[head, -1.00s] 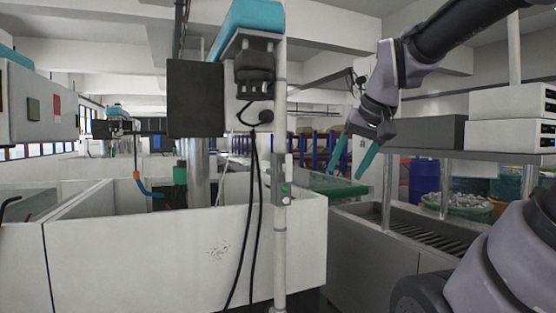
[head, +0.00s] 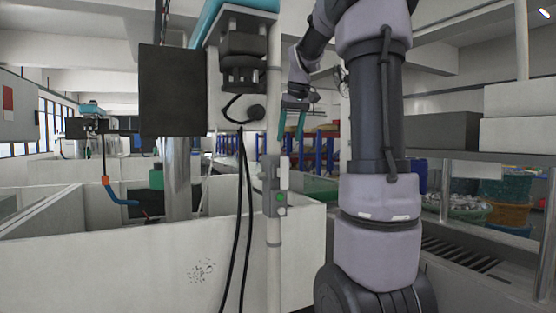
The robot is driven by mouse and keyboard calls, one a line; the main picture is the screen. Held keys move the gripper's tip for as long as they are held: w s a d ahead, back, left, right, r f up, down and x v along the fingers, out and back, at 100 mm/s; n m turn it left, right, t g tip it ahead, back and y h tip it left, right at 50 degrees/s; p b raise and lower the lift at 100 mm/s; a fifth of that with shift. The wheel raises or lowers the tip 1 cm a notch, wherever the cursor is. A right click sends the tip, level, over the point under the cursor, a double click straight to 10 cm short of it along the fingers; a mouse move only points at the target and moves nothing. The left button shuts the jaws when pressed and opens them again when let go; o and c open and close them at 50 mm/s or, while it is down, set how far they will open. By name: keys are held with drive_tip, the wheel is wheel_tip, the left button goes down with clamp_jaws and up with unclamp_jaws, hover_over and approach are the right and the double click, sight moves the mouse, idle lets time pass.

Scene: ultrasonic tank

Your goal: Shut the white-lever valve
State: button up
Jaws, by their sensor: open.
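I cannot make out a white-lever valve for certain. A grey box (head: 272,186) with a green button and a pale upright strip (head: 284,172) is fixed to the white pole (head: 275,235) in front of the tank; I cannot tell whether the strip is a lever. My gripper (head: 291,126) points down with its teal fingers apart and empty. In the picture it is just above and slightly right of the box; its depth relative to the pole is unclear. My arm hides much of the right middle.
The white tank (head: 130,265) fills the lower left, with a dark panel (head: 180,90) above it. Black cables (head: 242,220) hang left of the pole. A blue hose (head: 122,200) with an orange end is farther left. A slatted metal trough (head: 460,257) is at right.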

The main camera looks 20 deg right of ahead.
sight(285, 158)
drive_tip(key=x, duration=0.9)
drive_tip(key=shift+f, duration=0.1)
clamp_jaws()
